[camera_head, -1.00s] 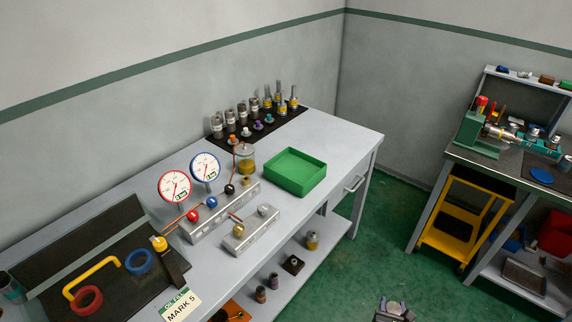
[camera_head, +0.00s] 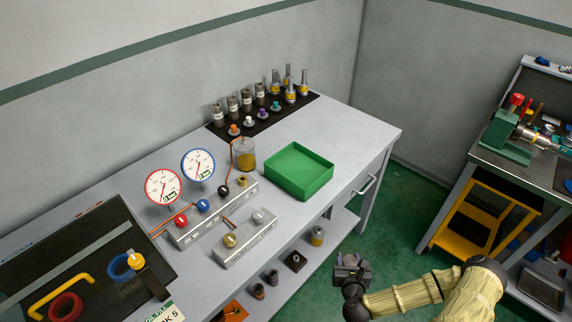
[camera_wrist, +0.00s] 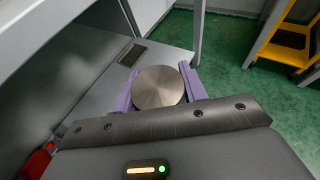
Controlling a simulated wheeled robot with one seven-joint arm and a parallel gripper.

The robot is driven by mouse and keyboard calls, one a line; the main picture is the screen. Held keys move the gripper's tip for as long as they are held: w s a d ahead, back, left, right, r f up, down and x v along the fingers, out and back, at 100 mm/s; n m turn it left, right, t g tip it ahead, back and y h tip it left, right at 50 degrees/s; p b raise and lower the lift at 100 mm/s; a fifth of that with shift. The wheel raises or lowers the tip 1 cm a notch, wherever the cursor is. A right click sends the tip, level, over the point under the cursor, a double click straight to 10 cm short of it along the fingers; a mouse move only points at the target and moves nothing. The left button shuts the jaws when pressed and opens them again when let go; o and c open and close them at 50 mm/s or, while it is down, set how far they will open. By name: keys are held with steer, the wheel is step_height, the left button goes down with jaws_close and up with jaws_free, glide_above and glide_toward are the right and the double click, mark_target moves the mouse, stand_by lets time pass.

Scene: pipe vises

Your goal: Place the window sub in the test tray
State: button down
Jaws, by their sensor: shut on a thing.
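A green tray (camera_head: 284,187), the only tray on the grey bench top, stands empty near the bench's right end. My gripper (camera_wrist: 158,88) has lilac fingers shut on a round metal part (camera_wrist: 160,90), whose flat brushed end faces the wrist camera. Its sides are hidden, so I cannot tell from its shape whether it is the window sub. In the head view my gripper (camera_head: 350,268) is off the bench's front side, below and to the right of the tray, apart from it. The held part is not clear there.
On the bench, two dial gauges (camera_head: 163,188) and two metal blocks (camera_head: 245,238) with coloured knobs stand left of the tray. Several metal fittings (camera_head: 233,106) stand on a black mat behind. A lower shelf (camera_head: 325,250) holds small parts. A yellow cart (camera_head: 480,220) stands right.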

steer(key=shift+w+a, duration=0.1)
steer(key=shift+w, duration=0.2)
steer(key=shift+s+r, duration=0.1)
steer(key=shift+s, duration=0.05)
